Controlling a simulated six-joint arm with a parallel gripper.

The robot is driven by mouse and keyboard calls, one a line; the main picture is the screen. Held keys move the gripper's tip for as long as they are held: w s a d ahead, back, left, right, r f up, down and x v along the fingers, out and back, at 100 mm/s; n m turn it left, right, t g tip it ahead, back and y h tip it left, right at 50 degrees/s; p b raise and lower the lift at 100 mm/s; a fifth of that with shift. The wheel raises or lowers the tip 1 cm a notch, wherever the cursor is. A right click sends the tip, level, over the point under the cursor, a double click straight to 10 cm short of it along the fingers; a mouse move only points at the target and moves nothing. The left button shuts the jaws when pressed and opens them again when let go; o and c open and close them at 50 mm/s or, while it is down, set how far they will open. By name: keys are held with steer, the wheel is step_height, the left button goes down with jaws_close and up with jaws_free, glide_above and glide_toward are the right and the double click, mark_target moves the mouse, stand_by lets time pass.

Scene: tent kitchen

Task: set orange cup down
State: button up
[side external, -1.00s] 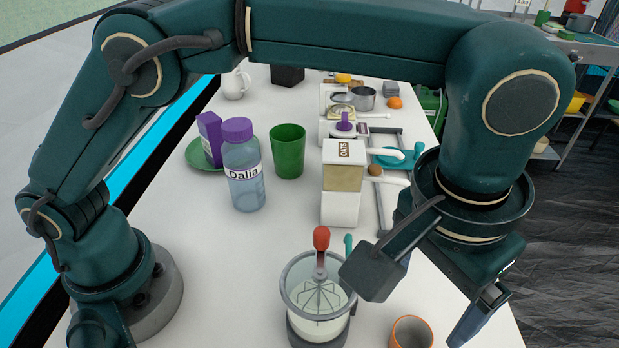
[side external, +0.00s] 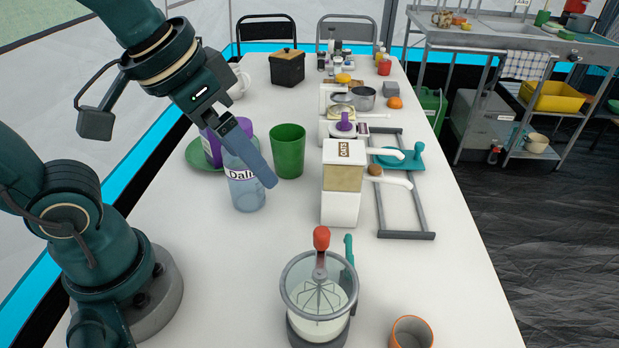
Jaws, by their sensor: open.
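The orange cup (side external: 400,340) stands on the white table at the bottom edge of the side external view, right of the whisk jar. Its orange rim shows, and its lower part is cut off by the frame. My gripper (side external: 180,150) is open and empty, far from the cup, at the upper left. One finger hangs in front of the Dalia bottle in the picture. Whether it touches the bottle I cannot tell.
The clear Dalia bottle (side external: 247,196) with a purple cap stands beside a green cup (side external: 288,152). A glass whisk jar (side external: 318,310) with a red knob is at front centre, and the white oats dispenser (side external: 341,205) behind it. Front-left table (side external: 220,270) is clear.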

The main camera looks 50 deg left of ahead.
steer(key=shift+t+y, duration=0.3)
steer(key=shift+t, duration=0.1)
steer(key=s+a+f, duration=0.2)
steer(key=s, duration=0.1)
steer(key=shift+a+f, duration=0.25)
steer(key=shift+f, duration=0.05)
